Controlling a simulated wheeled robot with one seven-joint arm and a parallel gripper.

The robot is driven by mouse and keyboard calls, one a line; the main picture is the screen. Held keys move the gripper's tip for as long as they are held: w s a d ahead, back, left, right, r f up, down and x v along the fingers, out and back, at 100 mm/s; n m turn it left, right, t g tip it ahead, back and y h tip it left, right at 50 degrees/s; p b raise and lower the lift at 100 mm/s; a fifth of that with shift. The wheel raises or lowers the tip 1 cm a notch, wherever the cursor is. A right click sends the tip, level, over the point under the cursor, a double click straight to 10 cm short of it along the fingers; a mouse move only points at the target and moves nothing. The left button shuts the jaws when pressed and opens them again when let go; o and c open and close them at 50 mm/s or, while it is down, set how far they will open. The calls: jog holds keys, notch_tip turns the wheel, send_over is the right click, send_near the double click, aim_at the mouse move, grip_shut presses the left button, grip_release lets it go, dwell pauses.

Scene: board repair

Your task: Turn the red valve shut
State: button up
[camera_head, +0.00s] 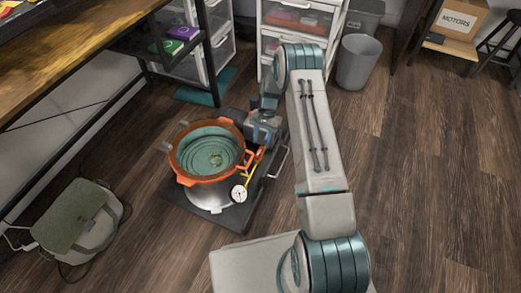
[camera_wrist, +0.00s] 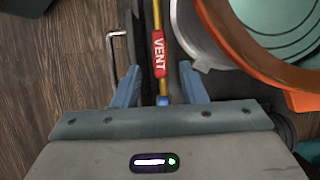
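The pipe runs along the side of a metal pot (camera_head: 205,195) with an orange rim. My gripper (camera_wrist: 160,76) is open, with one blue finger on each side of the line of the handle and pipe. A gap shows on both sides, and the handle appears just past the fingertips. In the head view my gripper (camera_head: 262,130) is over the pot's right side and hides part of the valve.
The pot stands on a dark wheeled platform (camera_head: 238,218) with a metal handle at right. A pressure gauge (camera_head: 239,193) sits on the pot's front. A workbench (camera_head: 75,60) is at left, a green bag (camera_head: 75,220) at lower left, and a grey bin (camera_head: 357,62) behind. Floor at right is clear.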

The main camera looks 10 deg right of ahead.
aim_at(260, 150)
jog(key=shift+b+x, duration=0.45)
jog(key=shift+x, duration=1.55)
grip_shut()
